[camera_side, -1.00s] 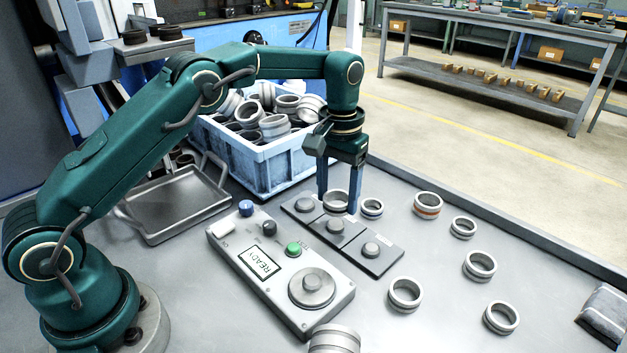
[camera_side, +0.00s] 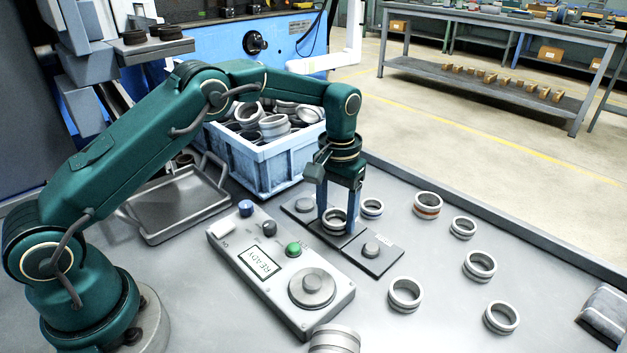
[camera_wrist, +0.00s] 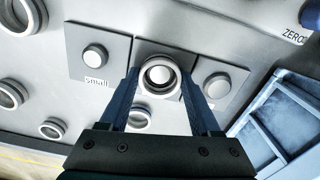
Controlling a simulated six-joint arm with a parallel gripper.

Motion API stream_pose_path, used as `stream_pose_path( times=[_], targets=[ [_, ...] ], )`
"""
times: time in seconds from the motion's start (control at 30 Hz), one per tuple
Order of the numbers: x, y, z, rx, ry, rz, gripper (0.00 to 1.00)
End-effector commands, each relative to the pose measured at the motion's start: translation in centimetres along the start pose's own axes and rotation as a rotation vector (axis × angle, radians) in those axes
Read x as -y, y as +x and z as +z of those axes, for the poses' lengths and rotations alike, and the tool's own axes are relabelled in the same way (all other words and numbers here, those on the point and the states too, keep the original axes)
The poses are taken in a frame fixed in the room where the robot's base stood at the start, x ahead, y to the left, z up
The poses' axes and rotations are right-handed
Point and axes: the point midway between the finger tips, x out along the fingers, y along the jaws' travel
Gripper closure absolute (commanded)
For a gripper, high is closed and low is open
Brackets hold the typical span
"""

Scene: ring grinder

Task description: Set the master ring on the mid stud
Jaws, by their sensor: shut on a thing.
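The master ring (camera_side: 334,220), a plain grey metal ring, is between the fingers of my gripper (camera_side: 338,212) at the middle plate of a three-plate stand. My gripper is shut on it. In the wrist view the ring (camera_wrist: 148,86) is between the two blue fingers (camera_wrist: 158,106), and the round top of the mid stud (camera_wrist: 159,75) shows inside its opening. The ring is around the stud as seen from above and low over the plate. I cannot tell whether it touches the plate. In the side view the mid stud is mostly hidden by the ring and fingers.
The stud marked "small" (camera_wrist: 94,57) and the other outer stud (camera_wrist: 217,87) are bare. A smaller ring (camera_side: 371,208) stands close behind the plates. A red-banded ring (camera_side: 428,205) and several grey rings lie to the right. A control box (camera_side: 281,268) and blue crate (camera_side: 275,165) are nearby.

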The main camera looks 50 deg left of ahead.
Motion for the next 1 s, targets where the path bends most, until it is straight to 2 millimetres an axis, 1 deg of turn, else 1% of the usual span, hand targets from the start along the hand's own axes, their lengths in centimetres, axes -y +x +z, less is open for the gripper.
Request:
stream_pose_path(
  times=[0.07,0.1,0.13,0.17,0.43,0.5,0.57,0.8,0.9,1.0],
  targets=[
    [0.0,0.0,0.0,0.0,0.0,0.0,1.0],
    [0.0,0.0,0.0,0.0,0.0,0.0,0.21],
    [0.0,0.0,0.0,0.0,0.0,0.0,0.09],
    [0.0,0.0,0.0,0.0,0.0,0.0,0.01],
    [0.0,0.0,0.0,0.0,0.0,0.0,0.01],
    [0.0,-0.3,0.0,0.0,0.0,0.0,0.01],
    [0.0,-0.8,-0.1,-0.003,0.0,0.001,0.01],
    [0.0,-4.0,-0.1,-0.004,0.0,0.001,0.01],
    [0.0,-4.8,-0.1,-0.003,0.0,0.001,0.01],
    [0.0,-5.2,0.0,-0.001,0.0,0.0,0.01]
  ],
)
